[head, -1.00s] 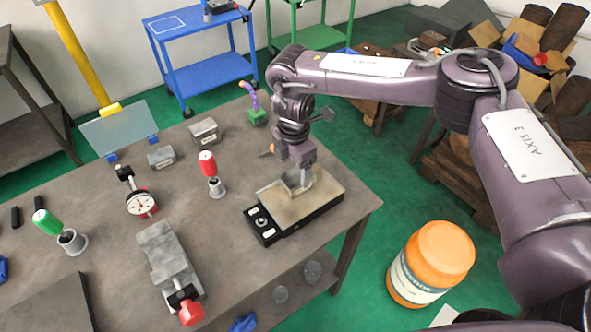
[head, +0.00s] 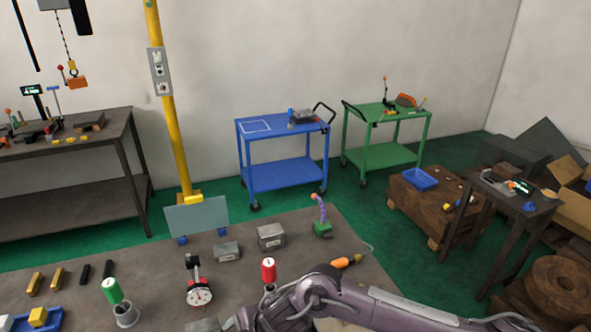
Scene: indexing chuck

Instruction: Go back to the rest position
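My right arm (head: 325,292) comes in from the lower right and bends near the bottom edge. Its gripper is below the frame, so I cannot see it. No part of my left gripper shows. The grey work table (head: 330,227) fills the lower left. On it near my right arm are a red-handled tool in a holder (head: 268,270) and an orange-handled tool (head: 345,261). The front part of the table is cut off.
A dial gauge (head: 199,294), grey blocks (head: 271,237), a clear screen (head: 196,217) and a green-handled tool (head: 112,291) stand on the table. Beyond are a blue cart (head: 283,175), a green cart (head: 385,155) and a yellow post (head: 170,110). Green floor lies between.

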